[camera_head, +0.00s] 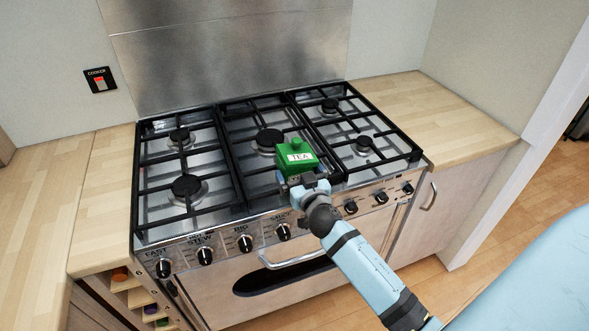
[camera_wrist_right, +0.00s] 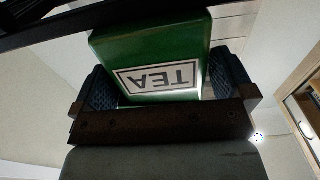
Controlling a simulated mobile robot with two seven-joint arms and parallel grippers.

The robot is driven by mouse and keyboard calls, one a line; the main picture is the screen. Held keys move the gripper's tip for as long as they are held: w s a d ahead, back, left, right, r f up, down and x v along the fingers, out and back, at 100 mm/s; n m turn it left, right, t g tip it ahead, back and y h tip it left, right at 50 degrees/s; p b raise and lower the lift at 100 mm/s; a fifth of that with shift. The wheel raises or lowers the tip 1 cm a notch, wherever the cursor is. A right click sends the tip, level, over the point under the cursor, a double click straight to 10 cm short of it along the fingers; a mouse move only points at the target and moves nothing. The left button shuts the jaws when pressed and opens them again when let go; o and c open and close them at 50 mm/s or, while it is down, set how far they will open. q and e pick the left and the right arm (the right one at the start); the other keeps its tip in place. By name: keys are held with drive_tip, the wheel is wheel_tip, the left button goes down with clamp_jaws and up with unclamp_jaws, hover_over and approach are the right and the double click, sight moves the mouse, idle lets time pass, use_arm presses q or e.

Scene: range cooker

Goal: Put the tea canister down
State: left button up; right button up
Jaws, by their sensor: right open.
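The green tea canister (camera_head: 295,158) with a white TEA label is at the front of the middle part of the hob, upright or nearly so. It appears to rest on the black grate, but its base is hidden by my gripper. My right gripper (camera_head: 302,181) reaches in from the front, low on the canister. In the right wrist view the canister (camera_wrist_right: 155,60) sits between the two dark finger pads of the gripper (camera_wrist_right: 163,88). The jaws are open, with a finger on each side of it. My left gripper is not in view.
The range cooker has black grates (camera_head: 226,155) and burners around the canister. Control knobs (camera_head: 245,243) and an oven handle (camera_head: 293,260) are along its front. Bare wooden worktops lie to the left (camera_head: 104,195) and right (camera_head: 455,115). A steel splashback (camera_head: 230,55) stands behind.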

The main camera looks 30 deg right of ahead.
drive_tip(key=x, duration=0.2)
drive_tip(key=shift+w, duration=0.3)
drive_tip(key=shift+s, duration=0.1)
drive_tip(key=c, duration=1.1)
drive_tip(key=shift+r, duration=0.55)
wheel_tip(320, 180, up, 18)
drive_tip(key=p, duration=0.2)
drive_tip(key=s+a+f+n+y+p, duration=0.1)
drive_tip(key=s+a+f+y+p, duration=0.1)
drive_tip(key=s+a+f, duration=0.2)
drive_tip(key=s+a+f+n+y+p, duration=0.1)
drive_tip(key=s+a+f+y+p, duration=0.1)
drive_tip(key=s+a, duration=0.5)
drive_tip(key=shift+a+f+n+t+p, duration=0.35)
drive_tip(key=shift+a+f+p, duration=0.25)
drive_tip(key=shift+f, duration=0.3)
drive_tip(key=shift+a, duration=0.1)
